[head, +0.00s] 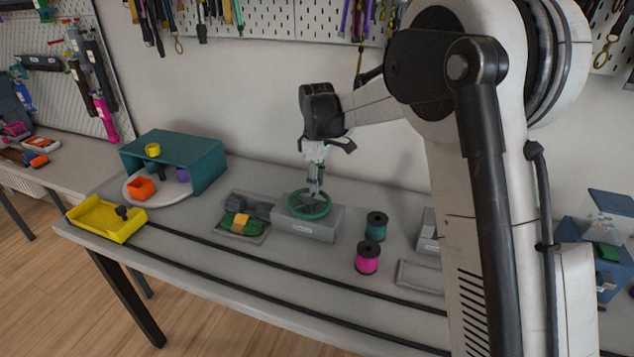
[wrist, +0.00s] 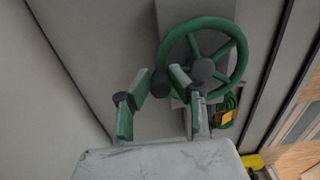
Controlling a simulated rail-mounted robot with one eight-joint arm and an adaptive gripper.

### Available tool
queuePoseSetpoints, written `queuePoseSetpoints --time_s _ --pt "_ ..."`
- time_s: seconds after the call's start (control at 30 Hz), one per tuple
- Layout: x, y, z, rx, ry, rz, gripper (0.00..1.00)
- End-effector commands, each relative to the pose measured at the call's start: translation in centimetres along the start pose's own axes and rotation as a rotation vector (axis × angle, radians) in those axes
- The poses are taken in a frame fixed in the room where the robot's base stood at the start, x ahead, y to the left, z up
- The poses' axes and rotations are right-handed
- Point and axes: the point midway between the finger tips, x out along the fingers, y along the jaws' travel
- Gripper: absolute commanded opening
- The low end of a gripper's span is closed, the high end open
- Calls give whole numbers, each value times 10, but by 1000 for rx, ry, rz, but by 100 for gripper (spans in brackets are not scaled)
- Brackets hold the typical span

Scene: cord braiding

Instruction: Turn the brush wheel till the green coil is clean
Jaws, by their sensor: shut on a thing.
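The green brush wheel (head: 292,207) lies flat on top of a grey housing (head: 318,230) on the bench. In the wrist view the wheel (wrist: 167,47) shows its spokes and dark hub. My gripper (head: 314,188) points down at the wheel, with its fingers (wrist: 161,78) around a dark knob (wrist: 160,88) at the wheel's rim. The green coil (head: 229,232) with its orange-yellow band lies in a grey tray (head: 252,239) left of the housing, beside dark brush parts (head: 262,210). The wrist view shows part of the coil (wrist: 228,103). Its cleanness is too small to tell.
A teal spool (head: 376,226) and a pink spool (head: 367,258) stand right of the housing. A teal shelf (head: 205,160) over a white turntable and a yellow tray (head: 90,215) are at left. Dark rails (head: 250,287) run along the front.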

Motion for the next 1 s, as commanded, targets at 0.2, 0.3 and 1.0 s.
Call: queuePoseSetpoints --time_s 0.2,0.3,1.0 --pt "0 0 0 1 1 0 36" --pt "0 0 0 1 0 0 37" --pt "-82 0 0 1 0 0 37"
